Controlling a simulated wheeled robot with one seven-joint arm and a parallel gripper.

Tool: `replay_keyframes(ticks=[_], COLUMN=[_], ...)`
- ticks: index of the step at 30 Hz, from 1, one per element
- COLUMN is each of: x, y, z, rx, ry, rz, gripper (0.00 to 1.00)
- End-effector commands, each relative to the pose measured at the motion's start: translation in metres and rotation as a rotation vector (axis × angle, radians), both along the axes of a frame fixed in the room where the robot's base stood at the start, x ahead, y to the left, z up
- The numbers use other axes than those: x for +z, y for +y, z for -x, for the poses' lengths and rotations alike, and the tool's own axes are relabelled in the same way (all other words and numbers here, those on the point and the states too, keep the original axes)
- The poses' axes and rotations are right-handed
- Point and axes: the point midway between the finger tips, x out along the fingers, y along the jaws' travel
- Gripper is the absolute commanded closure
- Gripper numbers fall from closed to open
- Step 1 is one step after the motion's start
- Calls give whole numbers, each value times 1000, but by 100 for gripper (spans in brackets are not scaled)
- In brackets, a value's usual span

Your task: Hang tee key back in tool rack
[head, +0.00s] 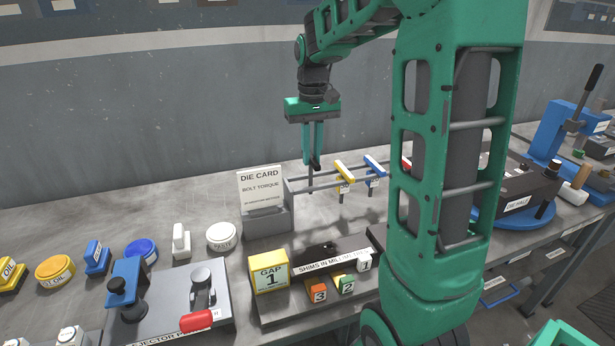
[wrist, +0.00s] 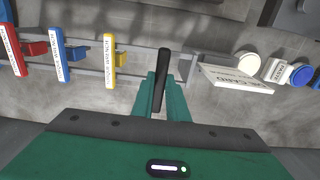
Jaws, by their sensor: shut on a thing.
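My gripper (head: 314,158) points down above the tool rack's left end and is shut on a dark tee key. In the wrist view the key's black bar (wrist: 160,82) sits between the green fingertips (wrist: 163,95); in the head view its grey shaft (head: 310,182) hangs down. The tool rack (head: 318,184) has two grey rails, also in the wrist view (wrist: 140,52). A yellow-handled tool (head: 344,171) and a blue-handled one (head: 375,165) hang across the rails. A red-handled one (wrist: 12,50) hangs beyond blue. The rails' left part is free. Whether the shaft touches a rail is unclear.
A DIE CARD sign (head: 261,190) stands close at the rack's left end. Shim blocks (head: 319,293) and a GAP block (head: 269,275) lie in front. A white tub (head: 221,236) is farther left. My upright arm link hides the rack's right end in the head view.

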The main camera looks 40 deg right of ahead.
Motion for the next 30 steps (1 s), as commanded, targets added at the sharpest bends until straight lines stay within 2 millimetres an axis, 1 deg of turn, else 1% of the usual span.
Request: replay_keyframes(ticks=[1,8,12,15,23,30], x=[-6,-22,-41,-50,-51,-57], y=[1,3,3,3,3,3], z=[0,-1,0,-1,-1,-1], rx=[1,4,4,4,4,5], ry=[1,1,3,1,-1,-1], rz=[0,0,-1,0,0,0], gripper=[100,100,100,100,100,100])
